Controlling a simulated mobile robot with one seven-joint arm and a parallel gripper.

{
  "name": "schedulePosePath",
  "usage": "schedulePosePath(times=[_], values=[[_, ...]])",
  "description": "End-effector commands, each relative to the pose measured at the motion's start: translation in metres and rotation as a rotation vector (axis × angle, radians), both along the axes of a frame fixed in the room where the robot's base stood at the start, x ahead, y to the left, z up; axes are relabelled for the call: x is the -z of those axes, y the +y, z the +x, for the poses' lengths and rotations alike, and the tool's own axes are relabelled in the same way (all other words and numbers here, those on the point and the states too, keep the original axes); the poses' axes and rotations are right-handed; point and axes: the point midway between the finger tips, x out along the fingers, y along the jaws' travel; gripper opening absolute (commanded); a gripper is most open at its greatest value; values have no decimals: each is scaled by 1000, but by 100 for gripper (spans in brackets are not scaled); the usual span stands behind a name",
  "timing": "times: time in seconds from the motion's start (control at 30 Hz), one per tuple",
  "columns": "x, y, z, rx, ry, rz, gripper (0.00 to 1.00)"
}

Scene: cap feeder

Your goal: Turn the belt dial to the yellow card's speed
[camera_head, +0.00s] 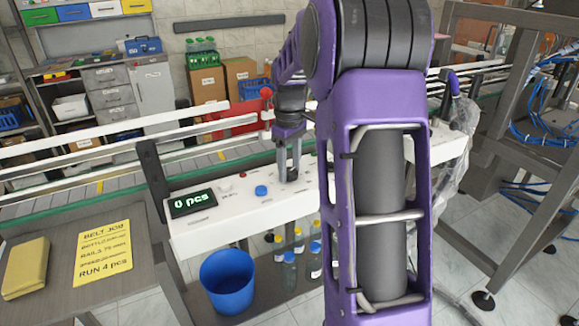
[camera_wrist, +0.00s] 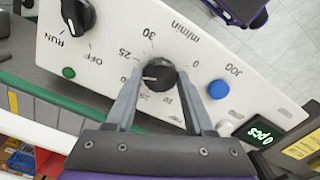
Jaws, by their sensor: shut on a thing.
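The belt dial (camera_wrist: 158,77) is a round black knob on a white panel, inside a printed m/min scale. My gripper (camera_wrist: 160,73) is shut on it, one finger on each side. The dial's white mark points left in the wrist view, towards a number partly hidden by a finger, just past 25. In the head view my gripper (camera_head: 289,165) reaches down to the white panel (camera_head: 225,222); the dial is hard to make out there. The yellow card (camera_head: 103,250) lies on the grey table at lower left; its speed line is too small to read.
The panel also has a blue JOG button (camera_wrist: 218,89), a RUN/OFF switch (camera_wrist: 78,14), a green button (camera_wrist: 68,72) and a display (camera_head: 193,202) reading 0 pcs. A blue bucket (camera_head: 227,282) and several bottles stand below.

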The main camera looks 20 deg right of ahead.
Motion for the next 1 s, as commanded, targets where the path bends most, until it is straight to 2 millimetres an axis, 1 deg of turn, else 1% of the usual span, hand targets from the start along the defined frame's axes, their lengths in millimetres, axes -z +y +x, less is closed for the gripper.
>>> schedulePosePath(times=[0.03, 0.13, 0.17, 0.27, 0.33, 0.5, 0.63, 0.77, 1.0], values=[[0, 0, 0, 0, 0, -1, 20], [0, 0, 0, 0, 0, -1, 2], [0, 0, 0, 0, 0, -1, 0], [-1, 0, 0, -13, 0, -1, 0], [-3, 0, 0, -51, 0, 0, 0], [-4, 0, 0, -214, 2, 1, 0], [-2, 0, 0, -312, 1, 0, 0], [0, 0, 0, -351, 0, 0, 0], [0, 0, 0, -351, 0, 0, 0]])
